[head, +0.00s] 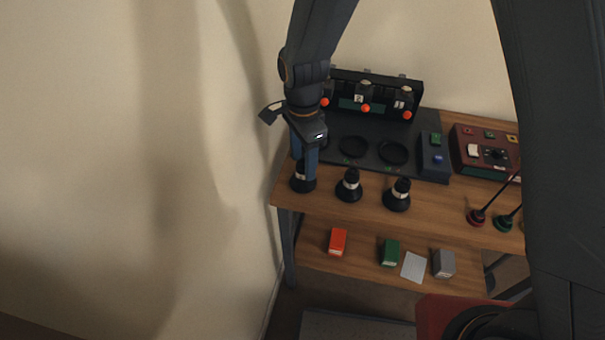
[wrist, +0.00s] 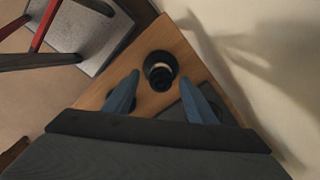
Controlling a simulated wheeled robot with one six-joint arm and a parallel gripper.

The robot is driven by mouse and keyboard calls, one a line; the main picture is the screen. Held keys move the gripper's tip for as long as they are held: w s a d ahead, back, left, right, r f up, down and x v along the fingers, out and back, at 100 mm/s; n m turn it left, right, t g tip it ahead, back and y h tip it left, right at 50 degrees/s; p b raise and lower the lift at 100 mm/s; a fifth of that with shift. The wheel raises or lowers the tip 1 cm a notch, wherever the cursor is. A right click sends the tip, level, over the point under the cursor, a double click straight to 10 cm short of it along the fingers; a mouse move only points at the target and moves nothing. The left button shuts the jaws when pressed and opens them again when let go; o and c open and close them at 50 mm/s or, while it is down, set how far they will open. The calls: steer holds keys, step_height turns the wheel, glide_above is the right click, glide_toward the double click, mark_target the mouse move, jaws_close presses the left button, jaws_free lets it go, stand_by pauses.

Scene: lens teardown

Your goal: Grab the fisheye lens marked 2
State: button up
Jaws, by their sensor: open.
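Three small black lenses with pale bands stand upright along the front of the wooden table: a left one (head: 298,185), a middle one (head: 349,187) and a right one (head: 398,196). Their markings are too small to read, so I cannot tell which is marked 2. My gripper (head: 305,168) points down at the left lens, and its blue fingers partly cover that lens. In the wrist view, a lens (wrist: 160,68) shows round from above between and just beyond the open fingertips of my gripper (wrist: 160,80). No grip on it shows. Another dark round thing is partly hidden by the left finger.
Behind the lenses, a dark mat (head: 372,165) holds black rings. A black rack (head: 385,82) carries devices with orange balls. A dark box (head: 434,160) and a red control panel (head: 485,150) stand to the right. The wall (head: 200,150) is close at left.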

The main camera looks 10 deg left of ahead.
mark_target(299, 183)
steer(key=shift+w+f+p, duration=0.1)
steer(key=shift+f+p, duration=0.25)
steer(key=shift+f, duration=1.15)
steer(key=c, duration=1.2)
steer(key=shift+r, duration=0.1)
